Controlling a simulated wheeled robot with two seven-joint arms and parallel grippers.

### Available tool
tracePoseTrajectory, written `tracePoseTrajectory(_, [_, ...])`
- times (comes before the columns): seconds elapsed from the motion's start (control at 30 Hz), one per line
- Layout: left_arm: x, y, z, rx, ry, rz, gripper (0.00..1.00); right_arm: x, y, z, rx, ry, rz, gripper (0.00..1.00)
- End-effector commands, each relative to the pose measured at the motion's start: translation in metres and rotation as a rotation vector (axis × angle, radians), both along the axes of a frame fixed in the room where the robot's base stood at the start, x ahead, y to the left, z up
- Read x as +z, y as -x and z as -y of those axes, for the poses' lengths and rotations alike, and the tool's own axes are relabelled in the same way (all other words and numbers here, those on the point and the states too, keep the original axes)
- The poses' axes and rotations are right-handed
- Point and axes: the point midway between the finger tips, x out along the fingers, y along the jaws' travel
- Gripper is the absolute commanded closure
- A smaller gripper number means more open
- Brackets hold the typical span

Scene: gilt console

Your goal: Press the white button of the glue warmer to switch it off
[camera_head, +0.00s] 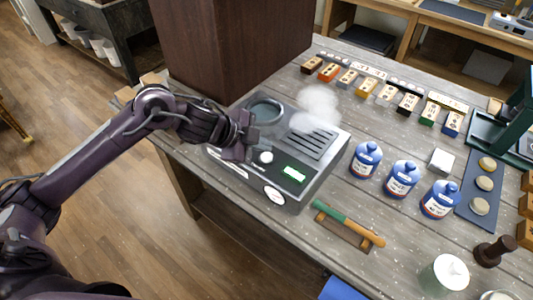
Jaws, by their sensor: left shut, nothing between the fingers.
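The glue warmer (318,168) is a grey metal box on the wooden table, with a round well at its back left and a slotted grille. White steam rises above it. Its white button (266,157) is a round knob on the front part of the top, left of a lit green display (293,174). My left gripper (238,152) is shut and empty, above the warmer's left front, just left of the button. A gap seems to show between them; the exact height is hard to tell. My right gripper is not in view.
A dark brown cabinet (225,45) stands behind the warmer. Blue-lidded jars (401,180) stand to its right. A green-and-orange handled tool (348,223) lies in front on a wooden rest. Small labelled blocks (366,87) line the back of the table (415,235).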

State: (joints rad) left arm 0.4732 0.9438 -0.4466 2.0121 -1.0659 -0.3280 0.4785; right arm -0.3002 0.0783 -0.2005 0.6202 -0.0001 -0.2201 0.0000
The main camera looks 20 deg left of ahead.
Motion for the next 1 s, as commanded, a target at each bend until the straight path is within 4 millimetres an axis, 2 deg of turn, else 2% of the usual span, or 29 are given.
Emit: tracePoseTrajectory(1.0, [-0.010, 0.000, 0.000, 0.000, 0.000, 0.000, 1.00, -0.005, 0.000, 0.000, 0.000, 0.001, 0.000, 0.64])
